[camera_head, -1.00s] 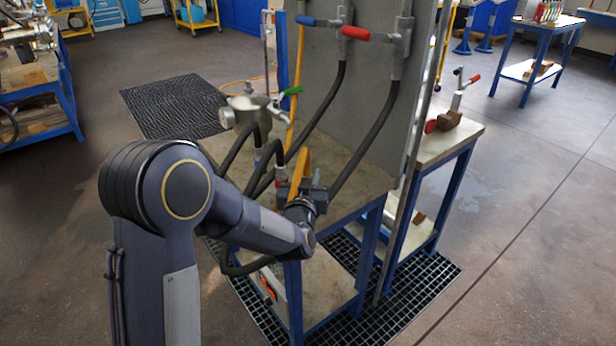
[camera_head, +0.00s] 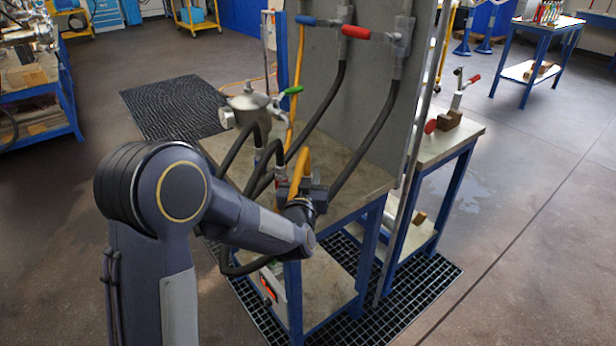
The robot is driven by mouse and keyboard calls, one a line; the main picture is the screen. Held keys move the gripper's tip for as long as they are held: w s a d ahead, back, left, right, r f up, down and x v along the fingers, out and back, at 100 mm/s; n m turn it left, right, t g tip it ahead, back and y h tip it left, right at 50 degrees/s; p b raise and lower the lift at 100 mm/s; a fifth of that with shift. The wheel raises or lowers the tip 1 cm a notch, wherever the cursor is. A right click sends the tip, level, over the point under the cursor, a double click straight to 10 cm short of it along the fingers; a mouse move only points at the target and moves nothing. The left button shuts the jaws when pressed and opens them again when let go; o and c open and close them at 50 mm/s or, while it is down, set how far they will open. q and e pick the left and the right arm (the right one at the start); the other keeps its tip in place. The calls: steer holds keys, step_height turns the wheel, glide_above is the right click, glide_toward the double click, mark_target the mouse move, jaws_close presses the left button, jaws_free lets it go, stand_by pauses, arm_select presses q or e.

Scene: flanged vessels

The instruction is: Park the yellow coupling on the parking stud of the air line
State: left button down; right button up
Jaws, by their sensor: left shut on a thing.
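My left gripper (camera_head: 309,190) is shut at the front of the bench, seen from behind. The yellow hose (camera_head: 304,162) of the air line arches down into its jaws. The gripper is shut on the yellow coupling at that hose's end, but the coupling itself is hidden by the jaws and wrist. I cannot make out the parking stud. My right gripper is not in view.
A grey upright panel (camera_head: 375,95) stands on the bench, with a blue-handled valve (camera_head: 318,22) and a red-handled valve (camera_head: 360,33). Black hoses (camera_head: 375,125) hang close around my gripper. A metal vessel (camera_head: 250,108) stands left. A side table (camera_head: 437,150) stands right.

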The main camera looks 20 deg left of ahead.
arm_select(q)
steer(key=shift+b, duration=0.5)
stand_by(0.7)
steer(key=shift+f+b, duration=1.85)
steer(key=shift+b, duration=0.15)
steer(key=c, duration=1.1)
jaws_free()
steer(key=shift+s+d, duration=0.25)
steer(key=shift+s, duration=1.7)
steer(key=shift+s+d, duration=0.2)
steer(key=shift+s, duration=1.7)
